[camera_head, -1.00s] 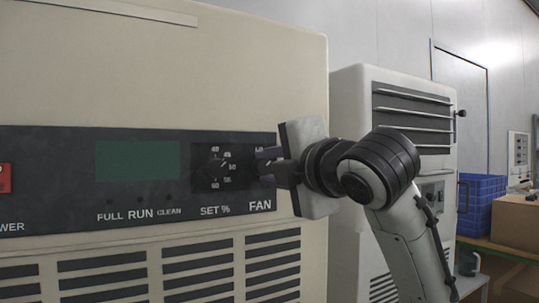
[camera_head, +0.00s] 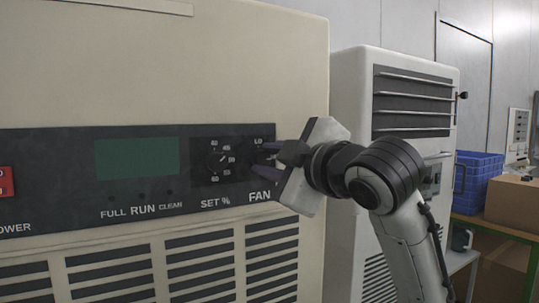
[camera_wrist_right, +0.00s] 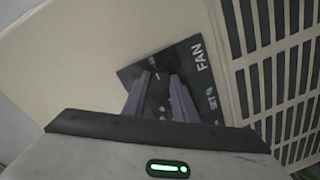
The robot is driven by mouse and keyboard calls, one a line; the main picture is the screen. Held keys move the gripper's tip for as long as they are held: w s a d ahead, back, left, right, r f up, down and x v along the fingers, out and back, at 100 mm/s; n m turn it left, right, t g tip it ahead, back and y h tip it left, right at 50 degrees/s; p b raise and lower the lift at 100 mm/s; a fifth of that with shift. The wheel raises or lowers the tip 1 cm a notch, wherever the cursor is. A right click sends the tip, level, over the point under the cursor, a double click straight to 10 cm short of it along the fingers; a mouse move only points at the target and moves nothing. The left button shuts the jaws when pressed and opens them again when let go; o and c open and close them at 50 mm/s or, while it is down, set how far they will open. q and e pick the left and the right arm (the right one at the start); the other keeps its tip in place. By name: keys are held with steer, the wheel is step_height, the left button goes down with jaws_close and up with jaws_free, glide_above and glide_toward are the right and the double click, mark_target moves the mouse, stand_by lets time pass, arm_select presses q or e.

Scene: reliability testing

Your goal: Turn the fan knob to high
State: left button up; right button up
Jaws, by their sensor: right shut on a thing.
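The beige machine's dark control panel (camera_head: 60,205) carries a FAN label (camera_head: 260,195) at its right end. The fan knob is mostly hidden behind my right gripper (camera_head: 266,159) in the head view. In the right wrist view, the purple fingers of my right gripper (camera_wrist_right: 161,92) reach to the panel just beside the FAN label and are shut on the dark fan knob between them. The knob's pointer is not clear. My left gripper is in neither view.
The SET % knob (camera_head: 217,161) sits just left of the fan knob. A green display (camera_head: 137,158) and a red switch (camera_head: 6,182) are farther left. A second cabinet (camera_head: 350,110), a blue crate (camera_head: 478,181) and a cardboard box (camera_head: 512,201) stand to the right.

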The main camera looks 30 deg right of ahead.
steer(key=shift+f, duration=0.1)
stand_by(0.3)
steer(key=o, duration=1)
steer(key=shift+o, duration=0.2)
steer(key=s, duration=1)
steer(key=shift+s+d+r, duration=0.15)
steer(key=shift+r, duration=0.25)
